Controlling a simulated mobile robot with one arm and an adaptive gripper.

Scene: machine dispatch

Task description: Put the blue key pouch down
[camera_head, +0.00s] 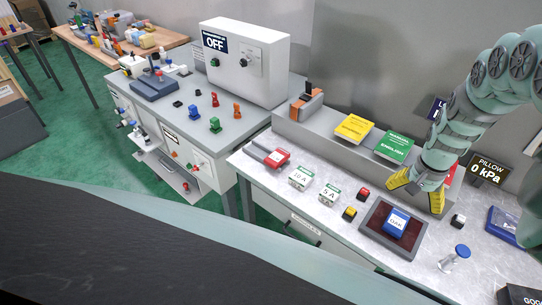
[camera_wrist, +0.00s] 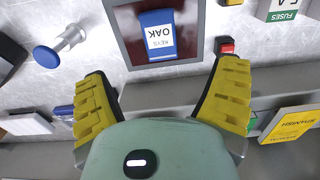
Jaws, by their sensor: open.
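The blue key pouch (camera_head: 397,223), with a white label reading OAK, lies on a dark red mat or tray (camera_head: 375,242) on the right-hand bench. It also shows in the wrist view (camera_wrist: 158,36), flat within the dark red surface (camera_wrist: 195,40). My gripper (camera_head: 418,190) has yellow fingers and is above the rear of the bench, behind the pouch and apart from it. In the wrist view the fingers (camera_wrist: 165,105) are spread wide with nothing between them.
A blue-topped knob (camera_head: 461,252) stands right of the mat. Red and yellow buttons (camera_head: 349,213) and fuse boxes (camera_head: 301,177) stand left. A raised grey ledge (camera_head: 335,143) behind carries yellow (camera_head: 354,128) and green (camera_head: 394,146) booklets. A PILLOW display (camera_head: 487,170) reads 0 kPa.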

